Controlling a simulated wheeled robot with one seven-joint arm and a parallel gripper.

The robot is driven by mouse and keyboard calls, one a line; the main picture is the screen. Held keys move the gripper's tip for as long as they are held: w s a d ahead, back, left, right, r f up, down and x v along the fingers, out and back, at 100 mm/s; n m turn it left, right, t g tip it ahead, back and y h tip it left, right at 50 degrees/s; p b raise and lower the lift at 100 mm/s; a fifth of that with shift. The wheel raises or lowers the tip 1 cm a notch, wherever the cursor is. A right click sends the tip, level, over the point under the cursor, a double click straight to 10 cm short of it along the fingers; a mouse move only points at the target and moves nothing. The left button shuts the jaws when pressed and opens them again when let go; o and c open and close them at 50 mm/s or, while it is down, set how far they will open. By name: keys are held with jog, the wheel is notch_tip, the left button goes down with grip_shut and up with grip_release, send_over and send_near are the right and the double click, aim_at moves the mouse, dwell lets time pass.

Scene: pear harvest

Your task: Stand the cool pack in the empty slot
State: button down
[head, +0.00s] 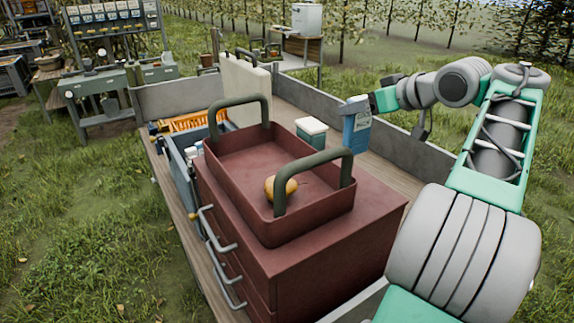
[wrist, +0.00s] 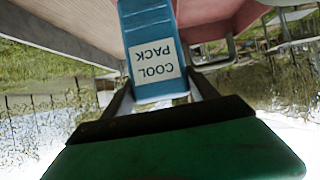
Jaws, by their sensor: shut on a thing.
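The cool pack (head: 357,128) is a blue block with a white label, held upright over the right side of the wagon bed in the head view. It also shows in the wrist view (wrist: 150,35), where its label reads COOL PACK upside down. My gripper (wrist: 162,95) is shut on one end of the pack, with a finger on each side. In the head view my gripper (head: 366,104) is at the pack's top, small and partly hidden. I cannot make out the empty slot in either view.
A dark red chest (head: 330,255) bears a red handled tray (head: 240,170) with a yellow pear (head: 278,187). A cream case (head: 245,90) and blue crate (head: 182,160) stand further left. Wagon side boards (head: 300,88) rise around.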

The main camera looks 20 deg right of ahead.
aim_at(360, 144)
notch_tip(360, 144, down, 10)
jog(key=shift+s+r+b, duration=0.1)
jog(key=shift+r+b, duration=0.05)
jog(key=shift+b, duration=0.45)
jog(key=shift+f, duration=0.25)
jog(key=shift+c, duration=1.1)
grip_release()
